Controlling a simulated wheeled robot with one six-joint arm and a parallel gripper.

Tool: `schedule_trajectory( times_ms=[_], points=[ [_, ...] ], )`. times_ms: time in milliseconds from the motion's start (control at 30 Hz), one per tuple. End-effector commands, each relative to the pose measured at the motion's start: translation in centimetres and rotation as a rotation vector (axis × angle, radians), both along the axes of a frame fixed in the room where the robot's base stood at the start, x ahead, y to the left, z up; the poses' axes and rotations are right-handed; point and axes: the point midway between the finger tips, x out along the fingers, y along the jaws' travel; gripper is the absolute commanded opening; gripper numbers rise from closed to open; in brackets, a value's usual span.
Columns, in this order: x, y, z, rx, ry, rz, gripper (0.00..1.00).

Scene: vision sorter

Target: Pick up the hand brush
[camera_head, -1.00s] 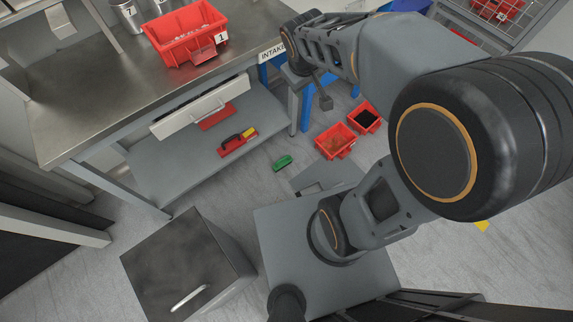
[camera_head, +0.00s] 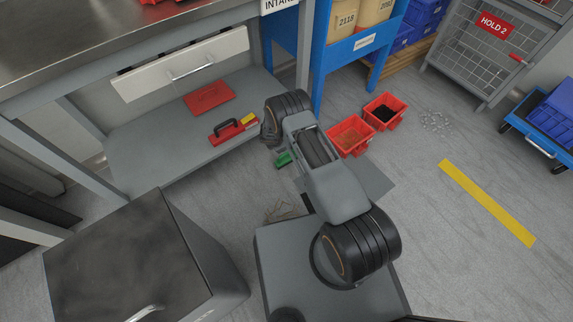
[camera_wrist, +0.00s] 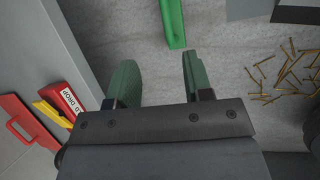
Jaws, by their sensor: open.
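The green hand brush (camera_head: 284,158) lies on the grey floor in front of the low shelf, partly covered by my arm in the head view. In the wrist view a green part of the brush (camera_wrist: 173,22) shows at the top, beyond my fingertips; its far end is cut off by the frame edge. My gripper (camera_wrist: 158,82) is open, with its two green-lined fingers apart and bare floor between them. The brush is ahead of the fingers, not between them. In the head view my arm hides the gripper.
Brass-coloured nails or screws (camera_wrist: 290,72) lie scattered on the floor at the right. Red bins (camera_head: 350,136) stand beyond my arm. A grey cabinet (camera_head: 130,255) stands at the left.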

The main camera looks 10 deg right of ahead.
Motion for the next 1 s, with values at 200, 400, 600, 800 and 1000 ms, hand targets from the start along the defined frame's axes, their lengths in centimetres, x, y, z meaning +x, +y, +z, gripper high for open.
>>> schedule_trajectory(
  times_ms=[200, 400, 600, 800, 1000],
  points=[
    [0.2, -0.5, -5.1, -0.008, 0.016, 0.042, 0.46],
    [1.2, -1.6, -8.2, -0.008, 0.016, 0.041, 0.46],
    [1.9, -2.2, -9.9, -0.008, 0.016, 0.042, 0.46],
    [2.2, -2.5, -10.9, -0.008, 0.016, 0.042, 0.46],
    [2.9, -3.1, -13.6, -0.009, 0.016, 0.039, 0.46]
  ],
)
